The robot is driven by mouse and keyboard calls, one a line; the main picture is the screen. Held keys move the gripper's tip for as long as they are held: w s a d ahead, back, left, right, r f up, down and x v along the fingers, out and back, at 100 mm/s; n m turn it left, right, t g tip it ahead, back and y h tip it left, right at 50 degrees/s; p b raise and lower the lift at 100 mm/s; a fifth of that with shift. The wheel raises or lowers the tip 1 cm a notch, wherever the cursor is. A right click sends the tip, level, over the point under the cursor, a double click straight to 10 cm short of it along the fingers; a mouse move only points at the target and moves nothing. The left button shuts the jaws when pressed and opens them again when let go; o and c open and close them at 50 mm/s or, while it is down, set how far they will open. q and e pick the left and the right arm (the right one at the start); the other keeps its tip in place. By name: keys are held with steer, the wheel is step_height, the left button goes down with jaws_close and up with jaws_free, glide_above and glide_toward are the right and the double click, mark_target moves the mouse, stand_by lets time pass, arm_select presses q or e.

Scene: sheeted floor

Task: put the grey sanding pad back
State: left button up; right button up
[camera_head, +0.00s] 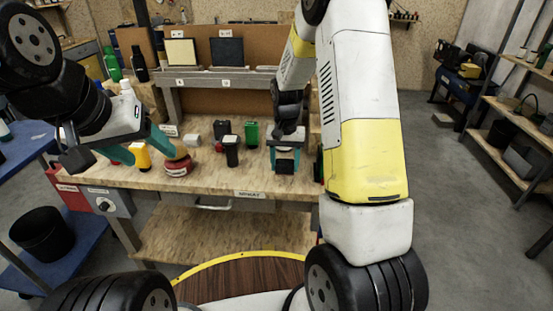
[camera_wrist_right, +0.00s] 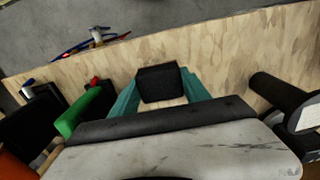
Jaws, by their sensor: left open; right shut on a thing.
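My right gripper (camera_head: 285,158) is over the workbench, its teal fingers shut on a dark grey block that I take to be the grey sanding pad. The pad (camera_wrist_right: 160,83) shows between the fingertips in the right wrist view, with pale wood bench top behind it. Whether the pad touches the bench is not clear. My left gripper (camera_head: 143,150) is open over the left part of the bench, with a yellow item (camera_head: 141,156) seen between its fingers and a red round item (camera_head: 178,165) beside it.
Dark, green and white items (camera_head: 231,150) stand on the bench left of my right gripper. A raised shelf (camera_head: 200,80) behind holds a cream panel (camera_head: 181,52) and a dark panel (camera_head: 227,52). A black bin (camera_head: 40,235) stands at left.

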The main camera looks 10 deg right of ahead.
mark_target(285, 172)
steer(key=shift+w+d+f, duration=0.1)
steer(key=shift+w+f, duration=0.1)
steer(key=shift+f, duration=1.6)
steer(key=o, duration=1.5)
steer(key=shift+f, duration=0.1)
steer(key=shift+c, duration=0.2)
